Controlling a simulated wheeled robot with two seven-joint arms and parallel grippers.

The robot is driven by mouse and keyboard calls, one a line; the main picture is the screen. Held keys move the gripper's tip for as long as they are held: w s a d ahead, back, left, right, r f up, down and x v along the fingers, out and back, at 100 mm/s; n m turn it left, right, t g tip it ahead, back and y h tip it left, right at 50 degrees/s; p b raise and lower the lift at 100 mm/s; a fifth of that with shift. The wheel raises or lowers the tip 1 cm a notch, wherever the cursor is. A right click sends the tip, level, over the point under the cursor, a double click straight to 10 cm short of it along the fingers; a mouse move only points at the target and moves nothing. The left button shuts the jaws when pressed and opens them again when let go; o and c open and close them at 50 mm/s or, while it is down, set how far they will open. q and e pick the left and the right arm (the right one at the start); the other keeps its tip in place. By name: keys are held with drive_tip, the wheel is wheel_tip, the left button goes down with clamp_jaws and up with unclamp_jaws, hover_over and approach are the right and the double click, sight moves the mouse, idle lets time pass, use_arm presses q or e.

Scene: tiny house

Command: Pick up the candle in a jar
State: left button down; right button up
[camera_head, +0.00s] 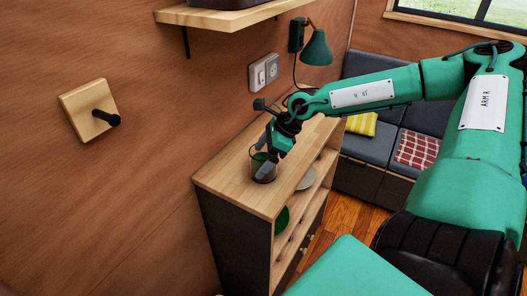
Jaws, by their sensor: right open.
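The candle in a jar (262,174) is a small dark greenish glass vessel standing upright on the wooden top of the cabinet, near its front left corner. My right gripper (270,148) reaches in from the right and points down at the jar. It is open, with its fingers at the jar's upper part and covering some of its rim. I cannot tell whether the fingers touch the glass. My left gripper is not in view.
The cabinet (225,183) has open shelves holding a green bowl (281,220) and a pale plate (306,180). A wall shelf (230,17), a green lamp (316,50) and a wall peg (104,117) are nearby. A sofa (378,143) with cushions stands behind.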

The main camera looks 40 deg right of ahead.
drive_tip(key=shift+w+a+f, duration=0.2)
drive_tip(key=shift+a+f, duration=0.05)
drive_tip(key=shift+f, duration=0.3)
drive_tip(key=c, duration=1.4)
drive_tip(key=shift+r, duration=0.15)
